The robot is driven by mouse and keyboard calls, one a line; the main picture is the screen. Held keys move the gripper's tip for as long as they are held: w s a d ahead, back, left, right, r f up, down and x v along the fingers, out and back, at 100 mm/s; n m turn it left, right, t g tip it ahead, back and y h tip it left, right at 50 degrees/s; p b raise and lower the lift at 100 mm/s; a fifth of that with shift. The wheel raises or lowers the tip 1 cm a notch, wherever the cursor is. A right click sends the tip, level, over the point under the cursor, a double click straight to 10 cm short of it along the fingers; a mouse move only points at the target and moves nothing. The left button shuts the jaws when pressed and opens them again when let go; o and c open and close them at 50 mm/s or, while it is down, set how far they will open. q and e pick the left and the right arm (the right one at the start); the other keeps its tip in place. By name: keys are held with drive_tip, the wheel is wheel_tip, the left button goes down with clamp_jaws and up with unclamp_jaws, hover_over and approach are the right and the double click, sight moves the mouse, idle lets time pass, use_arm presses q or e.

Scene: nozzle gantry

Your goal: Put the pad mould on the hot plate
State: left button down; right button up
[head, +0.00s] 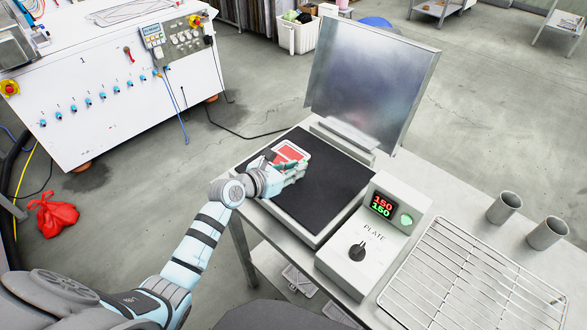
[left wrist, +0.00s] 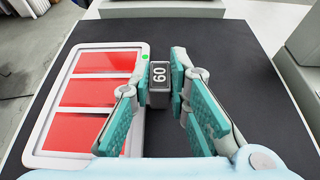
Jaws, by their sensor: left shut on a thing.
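The pad mould (head: 292,151) is a pale tray with red fillings in several compartments, over the far left part of the black hot plate (head: 321,190). In the left wrist view the mould (left wrist: 93,92) lies left of the fingers, over the dark plate surface (left wrist: 235,62). My left gripper (head: 284,170) is at the mould's near side. In the left wrist view its fingers (left wrist: 160,82) are closed on a grey block marked 60 at the mould's right edge. I cannot tell whether the mould touches the plate. My right gripper is not in view.
A control box (head: 372,240) marked PLATE, reading 150 twice, stands right of the plate. An upright metal screen (head: 372,80) is behind it. A wire rack (head: 475,280) and two metal cups (head: 503,207) are at the right. A white machine (head: 110,90) stands at the far left.

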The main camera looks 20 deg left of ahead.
use_arm(q)
drive_tip(key=c, duration=1.5)
unclamp_jaws()
drive_tip(key=shift+c, duration=0.2)
drive_tip(key=shift+s+r, duration=0.1)
drive_tip(key=p+v, duration=0.2)
drive_tip(key=v, duration=1)
